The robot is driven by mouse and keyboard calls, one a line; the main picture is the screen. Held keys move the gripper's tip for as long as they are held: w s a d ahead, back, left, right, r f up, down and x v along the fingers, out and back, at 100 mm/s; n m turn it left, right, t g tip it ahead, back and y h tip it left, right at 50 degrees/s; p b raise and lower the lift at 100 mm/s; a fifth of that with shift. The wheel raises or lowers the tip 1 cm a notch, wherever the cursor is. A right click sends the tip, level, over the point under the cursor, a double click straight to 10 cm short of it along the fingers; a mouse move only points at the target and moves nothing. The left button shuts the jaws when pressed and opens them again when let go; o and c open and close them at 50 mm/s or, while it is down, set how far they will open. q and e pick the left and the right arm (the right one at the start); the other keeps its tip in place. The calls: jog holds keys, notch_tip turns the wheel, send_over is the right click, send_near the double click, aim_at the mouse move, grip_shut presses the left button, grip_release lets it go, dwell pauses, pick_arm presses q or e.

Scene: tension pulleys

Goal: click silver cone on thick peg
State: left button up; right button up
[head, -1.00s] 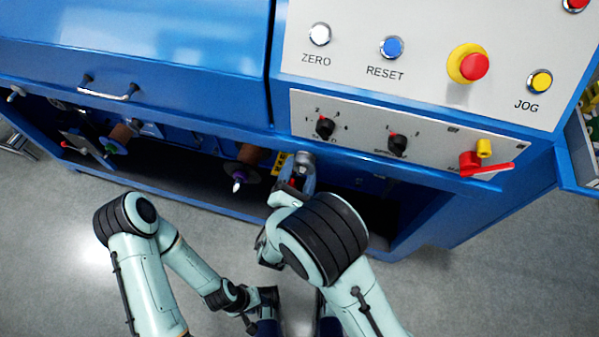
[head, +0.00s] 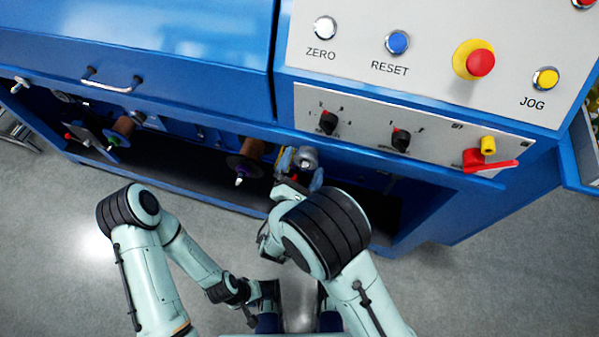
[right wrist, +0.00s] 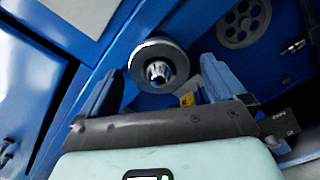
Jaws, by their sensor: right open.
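A silver round part with a raised, cone-like centre (right wrist: 158,68) faces me in the right wrist view. It shows in the head view (head: 306,157) as a silver cylinder low on the machine's front. My right gripper (head: 301,171) is open, with its blue fingers on either side of this part. In the right wrist view the gripper (right wrist: 160,88) shows a gap between each finger and the silver rim, and nothing is gripped. Any peg behind the part is hidden. My left arm is low at the bottom; its gripper (head: 268,297) is not clear enough to judge.
A spool with a pale tip (head: 240,172) is left of my right gripper, and another spool (head: 120,131) is farther left. The control panel (head: 450,120) overhangs on the right. A round plate with holes (right wrist: 243,22) is behind. Grey floor lies open in front.

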jog(key=shift+s+a, duration=0.1)
jog(key=shift+s, duration=0.1)
jog(key=v, duration=1.3)
jog(key=shift+w+r, duration=0.1)
